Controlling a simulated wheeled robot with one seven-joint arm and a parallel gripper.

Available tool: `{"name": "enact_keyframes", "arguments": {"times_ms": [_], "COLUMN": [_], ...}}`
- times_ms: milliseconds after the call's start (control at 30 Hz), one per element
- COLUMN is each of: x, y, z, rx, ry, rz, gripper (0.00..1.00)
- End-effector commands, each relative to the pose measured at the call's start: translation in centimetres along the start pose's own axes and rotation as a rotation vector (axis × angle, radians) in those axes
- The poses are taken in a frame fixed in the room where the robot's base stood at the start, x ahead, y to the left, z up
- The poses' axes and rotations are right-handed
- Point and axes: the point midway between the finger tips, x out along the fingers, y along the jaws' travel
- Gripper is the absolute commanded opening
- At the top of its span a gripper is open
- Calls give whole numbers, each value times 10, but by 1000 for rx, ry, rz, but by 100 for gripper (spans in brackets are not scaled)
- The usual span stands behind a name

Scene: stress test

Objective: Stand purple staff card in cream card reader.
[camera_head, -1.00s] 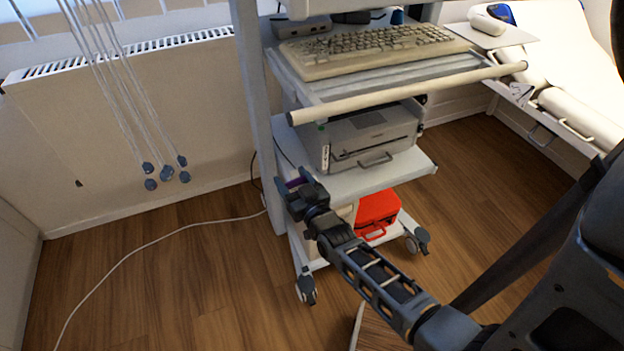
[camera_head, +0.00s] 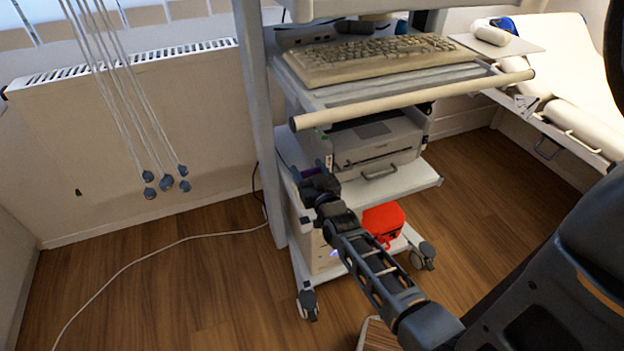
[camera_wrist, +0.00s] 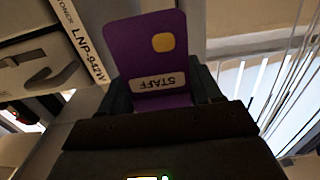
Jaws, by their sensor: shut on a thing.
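The purple staff card (camera_wrist: 148,50) fills the upper middle of the wrist view, with a gold chip and a white STAFF label that reads upside down. My gripper (camera_wrist: 165,100) is shut on its lower end, and the chip end sticks out beyond the fingers. In the head view my gripper (camera_head: 318,185) is at the left front of the cart's middle shelf, and only a little purple of the card (camera_head: 317,172) shows. I cannot make out a cream card reader in either view; my gripper hides part of the shelf.
A grey printer (camera_head: 375,145) stands on the middle shelf, with a cream keyboard (camera_head: 375,60) above and a red case (camera_head: 384,222) below. A pale handle bar (camera_head: 410,103) crosses the cart's front. Cords with blue ends (camera_head: 166,183) hang at left.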

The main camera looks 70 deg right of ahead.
Motion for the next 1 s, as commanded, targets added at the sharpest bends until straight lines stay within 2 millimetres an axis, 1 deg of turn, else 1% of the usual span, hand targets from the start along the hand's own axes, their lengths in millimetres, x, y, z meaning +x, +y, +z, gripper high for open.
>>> {"name": "enact_keyframes", "arguments": {"times_ms": [33,200,433,500,600,1000], "x": [6,21,37,35,35,35], "y": [0,0,0,0,0,0], "z": [2,2,2,7,9,9], "rx": [1,1,-1,-1,0,0], "ry": [2,2,2,0,1,1], "rz": [0,0,-1,-1,-1,0], "gripper": [46,46,46,46,46,46]}}
